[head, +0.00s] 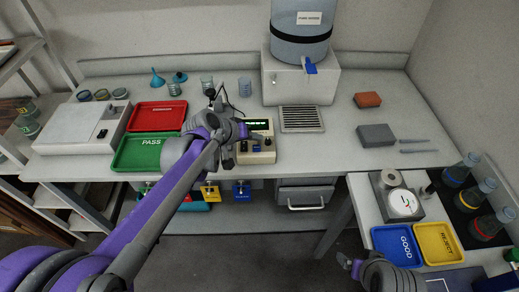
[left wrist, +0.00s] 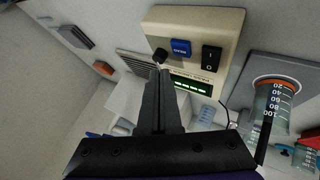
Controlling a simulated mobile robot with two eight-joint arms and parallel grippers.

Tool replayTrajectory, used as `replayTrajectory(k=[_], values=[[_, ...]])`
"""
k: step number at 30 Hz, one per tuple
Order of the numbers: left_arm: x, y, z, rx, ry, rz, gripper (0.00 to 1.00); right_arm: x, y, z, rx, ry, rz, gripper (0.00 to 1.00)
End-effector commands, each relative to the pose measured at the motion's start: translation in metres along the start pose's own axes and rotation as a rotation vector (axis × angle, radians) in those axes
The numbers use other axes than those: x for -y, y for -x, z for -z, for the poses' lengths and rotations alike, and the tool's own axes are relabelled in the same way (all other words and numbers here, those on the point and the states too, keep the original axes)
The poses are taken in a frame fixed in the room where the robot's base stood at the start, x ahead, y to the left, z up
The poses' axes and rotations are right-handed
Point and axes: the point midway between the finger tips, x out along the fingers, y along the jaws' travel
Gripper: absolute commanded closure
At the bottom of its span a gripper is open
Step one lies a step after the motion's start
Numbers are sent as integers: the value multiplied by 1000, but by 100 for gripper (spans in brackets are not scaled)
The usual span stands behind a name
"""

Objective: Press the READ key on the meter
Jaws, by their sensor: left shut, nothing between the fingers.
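The meter (head: 258,150) is a beige box with a lit green display, standing on the bench right of my left gripper (head: 228,158). In the left wrist view the meter (left wrist: 205,22) shows upside down, with a blue key (left wrist: 181,47), a black rocker switch (left wrist: 211,58) and a black knob (left wrist: 160,55). The blue key's white label is too small to read surely. My left gripper (left wrist: 160,72) is shut and empty, its tips appearing just below the knob; contact cannot be told. My right gripper (head: 347,262) is low at right, its jaw state unclear.
A green PASS tray (head: 128,158) and a red tray (head: 150,116) lie left of the meter. A drain grille (head: 301,119) and a water dispenser (head: 290,85) stand behind to the right. A graduated beaker (left wrist: 270,100) shows beside the gripper in the wrist view.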

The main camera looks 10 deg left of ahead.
Motion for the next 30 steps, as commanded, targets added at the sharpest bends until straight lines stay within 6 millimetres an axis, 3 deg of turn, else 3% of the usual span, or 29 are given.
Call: replayTrajectory(k=[6, 30], values=[[6, -15, -9, 0, 1, 0, 100, 0, -11, -8, 6, 0, 0, 9], [6, -15, -8, 0, 0, 0, 100, 0, -10, -8, 5, 0, 0, 9]])
